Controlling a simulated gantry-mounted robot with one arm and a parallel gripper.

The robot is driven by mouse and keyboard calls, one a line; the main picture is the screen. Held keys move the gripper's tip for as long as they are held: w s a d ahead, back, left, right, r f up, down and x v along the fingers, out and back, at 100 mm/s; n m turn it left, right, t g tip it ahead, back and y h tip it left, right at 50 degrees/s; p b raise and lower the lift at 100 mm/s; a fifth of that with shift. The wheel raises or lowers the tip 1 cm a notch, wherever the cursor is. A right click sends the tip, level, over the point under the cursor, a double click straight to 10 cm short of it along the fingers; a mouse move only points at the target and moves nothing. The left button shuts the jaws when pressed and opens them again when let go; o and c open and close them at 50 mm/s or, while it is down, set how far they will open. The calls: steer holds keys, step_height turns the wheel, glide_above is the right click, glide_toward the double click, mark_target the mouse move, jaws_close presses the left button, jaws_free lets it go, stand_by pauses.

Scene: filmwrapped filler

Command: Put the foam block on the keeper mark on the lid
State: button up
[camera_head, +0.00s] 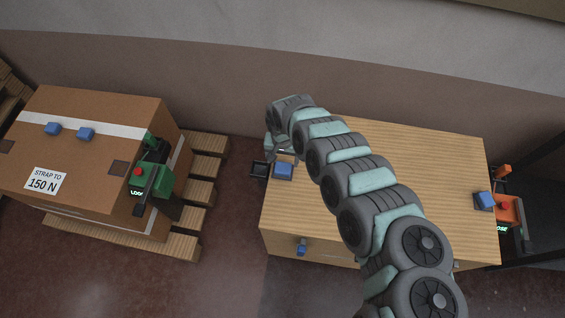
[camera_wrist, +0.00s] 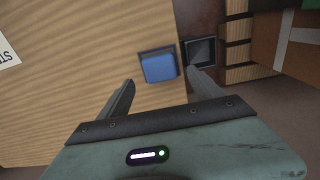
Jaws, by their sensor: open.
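A blue block (camera_head: 283,171), which looks like the foam block, sits on the wooden lid (camera_head: 430,165) near its left edge. In the wrist view the blue block (camera_wrist: 159,68) rests on a dark square outline (camera_wrist: 142,54), perhaps the keeper mark; its extent under the block is hidden. My gripper (camera_head: 283,150) is at the lid's left end, close to the block. In the wrist view my gripper (camera_wrist: 160,76) is open, with a finger to either side of the block.
A small dark open bin (camera_head: 259,169) stands just off the lid's left edge. Another blue piece (camera_head: 484,201) and an orange tool (camera_head: 509,210) are at the right end. A cardboard box (camera_head: 85,150) with a green tool (camera_head: 152,180) stands on a pallet (camera_head: 205,165) at left.

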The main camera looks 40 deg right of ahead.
mark_target(282, 168)
steer(key=shift+r+p, duration=0.3)
steer(key=shift+r, duration=2.45)
